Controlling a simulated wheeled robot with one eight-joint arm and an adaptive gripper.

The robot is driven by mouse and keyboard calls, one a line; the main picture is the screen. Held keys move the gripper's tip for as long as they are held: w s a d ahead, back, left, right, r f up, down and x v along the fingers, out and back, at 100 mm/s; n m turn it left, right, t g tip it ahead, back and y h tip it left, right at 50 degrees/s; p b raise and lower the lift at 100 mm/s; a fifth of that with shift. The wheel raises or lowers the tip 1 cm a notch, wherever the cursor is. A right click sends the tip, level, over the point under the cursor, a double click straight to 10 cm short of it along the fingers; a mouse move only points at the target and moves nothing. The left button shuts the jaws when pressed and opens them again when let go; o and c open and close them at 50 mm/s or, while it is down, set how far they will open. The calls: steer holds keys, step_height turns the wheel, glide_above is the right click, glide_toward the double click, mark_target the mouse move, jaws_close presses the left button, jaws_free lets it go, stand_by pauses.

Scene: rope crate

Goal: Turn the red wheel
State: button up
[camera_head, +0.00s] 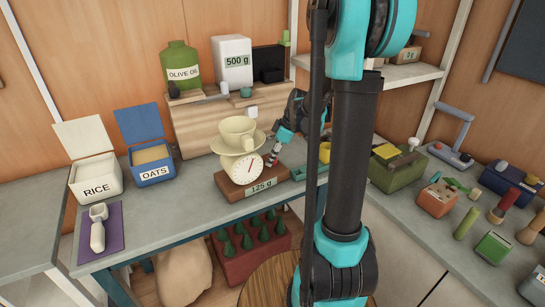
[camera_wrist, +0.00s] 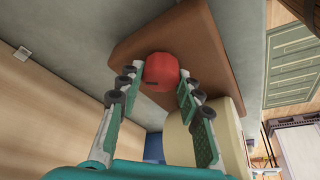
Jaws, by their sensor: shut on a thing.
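The red wheel (camera_wrist: 161,69) shows in the wrist view as a round red knob with a small dark mark, on the brown base (camera_wrist: 208,50) of the scale. My gripper (camera_wrist: 158,82) has one finger on each side of the wheel and is shut on it. The scale (camera_head: 247,168) has a white dial with a red needle and a "125 g" plate (camera_head: 261,187).
RICE (camera_head: 95,180) and OATS (camera_head: 153,173) boxes stand open at the left, near a scoop (camera_head: 98,230) on a purple mat. A wooden stand (camera_head: 200,128) is behind the scale. A green box (camera_head: 397,172) and several small objects crowd the right counter.

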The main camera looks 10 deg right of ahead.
steer(key=m+t+h, duration=0.1)
steer(key=m, duration=0.5)
steer(key=shift+a+t+h, duration=0.1)
steer(key=shift+t+h, duration=0.3)
steer(key=shift+m, duration=0.4)
steer(key=o, duration=1.2)
steer(key=shift+c, duration=0.2)
steer(key=shift+r, duration=0.1)
steer(key=v, duration=1.2)
steer(key=shift+s, duration=0.15)
